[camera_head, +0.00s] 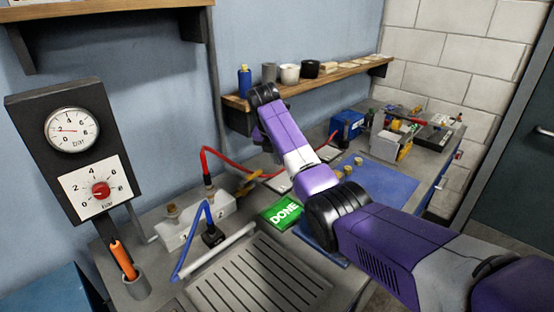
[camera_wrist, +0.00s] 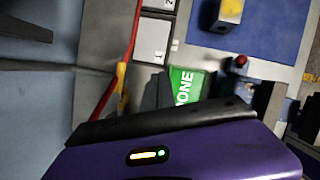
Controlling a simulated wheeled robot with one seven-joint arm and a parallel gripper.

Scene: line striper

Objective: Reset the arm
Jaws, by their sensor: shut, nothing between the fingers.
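My purple and black arm reaches in from the lower right of the head view over the workbench and bends up towards the wall shelf. Its far end is a black wrist joint just in front of the shelf's left end; my fingers are hidden there. In the wrist view my gripper (camera_wrist: 160,122) shows as a black edge and purple housing with a small lit indicator across the bottom. It is shut and holds nothing. A green DONE sign (camera_head: 284,212) lies on the bench below the arm. It also shows in the wrist view (camera_wrist: 184,86), partly covered by my gripper.
A wall shelf (camera_head: 342,75) holds small containers. A gauge panel (camera_head: 75,150) stands at the left. Red and blue hoses rise from a grey block (camera_head: 196,222). A slotted grate (camera_head: 258,280) lies in front. A blue box (camera_head: 347,124) and cluttered trays stand at the back right.

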